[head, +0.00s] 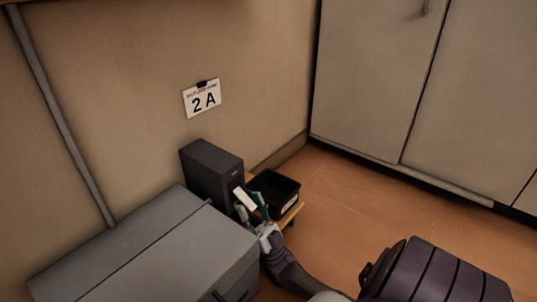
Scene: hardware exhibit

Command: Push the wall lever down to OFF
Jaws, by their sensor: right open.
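No wall lever can be made out in the head view. My right gripper (258,222) is low in the middle of the view, with its arm coming in from the lower right. It is open, beside the near edge of a small black tray. A white piece (245,199) and a dark green piece (261,203) show right at its fingers. I cannot tell whether they touch it or what they are. My left gripper is out of view.
A grey chest (140,255) fills the lower left. A dark upright box (211,171) stands by the wall, beside the black tray (275,190) on a wooden stand. A "2A" sign (202,98) and a grey pipe (60,115) are on the wall.

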